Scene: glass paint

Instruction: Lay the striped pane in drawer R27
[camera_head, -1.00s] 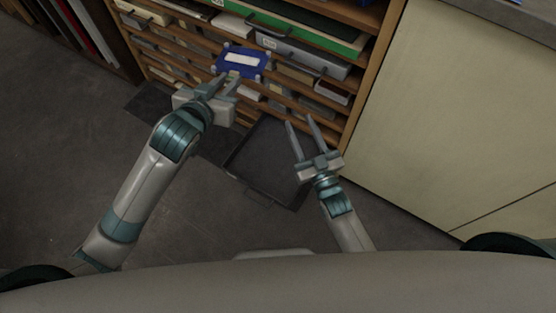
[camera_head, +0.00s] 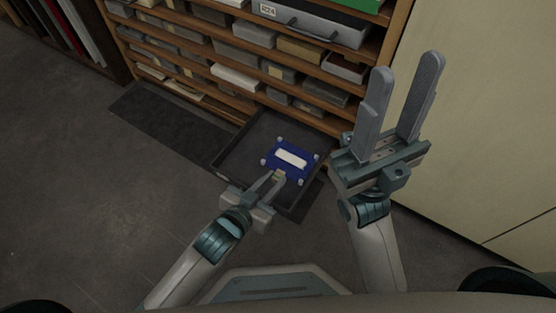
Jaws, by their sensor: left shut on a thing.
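The pane (camera_head: 304,165) is a small blue rectangle with a white stripe across its middle and pale knobs at its corners. My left gripper (camera_head: 275,179) is shut on the pane's near edge. The pane is over or inside the open dark drawer (camera_head: 236,147) low in the cabinet; I cannot tell whether it touches the drawer floor. No label on this drawer can be read. My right gripper (camera_head: 404,95) is open and empty, raised right of the drawer, its fingers pointing up the picture.
The wooden cabinet (camera_head: 395,42) holds many shelves of boxes and drawers above the open drawer, one grey drawer (camera_head: 318,30) labelled 224 or R24. A pale cupboard (camera_head: 485,120) stands at the right. A dark mat (camera_head: 165,120) lies on the floor at left.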

